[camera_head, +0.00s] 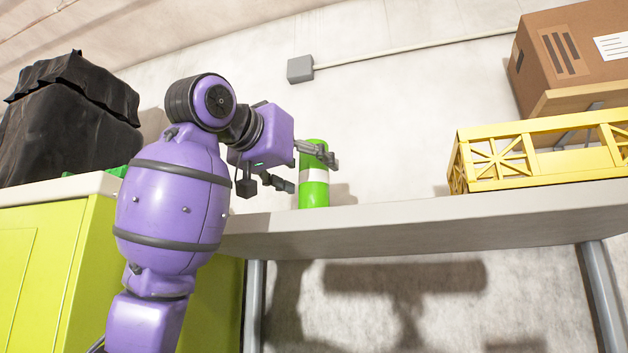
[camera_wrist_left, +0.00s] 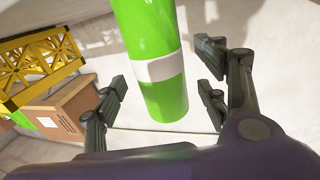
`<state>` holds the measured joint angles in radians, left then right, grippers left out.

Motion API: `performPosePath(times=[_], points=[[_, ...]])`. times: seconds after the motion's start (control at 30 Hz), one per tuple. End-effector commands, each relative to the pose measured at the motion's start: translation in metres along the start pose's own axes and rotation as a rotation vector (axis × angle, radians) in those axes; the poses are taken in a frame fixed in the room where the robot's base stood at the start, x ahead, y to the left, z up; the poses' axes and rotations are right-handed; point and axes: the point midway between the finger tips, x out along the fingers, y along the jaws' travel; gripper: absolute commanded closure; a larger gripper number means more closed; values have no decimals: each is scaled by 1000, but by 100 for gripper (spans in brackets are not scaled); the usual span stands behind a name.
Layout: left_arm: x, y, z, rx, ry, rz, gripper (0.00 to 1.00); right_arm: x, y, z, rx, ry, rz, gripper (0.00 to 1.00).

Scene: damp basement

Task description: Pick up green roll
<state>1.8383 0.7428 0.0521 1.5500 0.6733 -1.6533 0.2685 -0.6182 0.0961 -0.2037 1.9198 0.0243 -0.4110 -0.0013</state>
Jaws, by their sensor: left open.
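The green roll (camera_head: 314,190) stands upright on the grey shelf (camera_head: 400,217) in the head view. It is a green cylinder with a white band around it. My left gripper (camera_head: 311,170) is open at the roll, with one finger passing across the roll's upper part. In the left wrist view the green roll (camera_wrist_left: 166,95) shows between the spread fingers of my left gripper (camera_wrist_left: 165,92), with gaps on both sides. My right gripper is not in view.
A yellow lattice frame (camera_head: 500,165) stands on the shelf to the right, with a cardboard box (camera_head: 575,60) above it. A lime-green cabinet (camera_head: 40,255) with a black covered object (camera_head: 70,120) is at left. The shelf between roll and frame is clear.

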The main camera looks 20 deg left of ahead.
Motion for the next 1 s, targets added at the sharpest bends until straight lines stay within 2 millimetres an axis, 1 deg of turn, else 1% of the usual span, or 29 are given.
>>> performPosePath(times=[0.03,0.17,0.43,0.87,1.0], points=[[8,1,1,-2,-3,0,33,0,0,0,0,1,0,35],[21,0,0,0,-1,0,33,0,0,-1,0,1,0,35],[23,0,0,0,0,-1,33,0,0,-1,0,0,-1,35],[23,0,0,0,0,-1,90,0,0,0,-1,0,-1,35],[23,0,0,0,1,-1,91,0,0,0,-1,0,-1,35]])
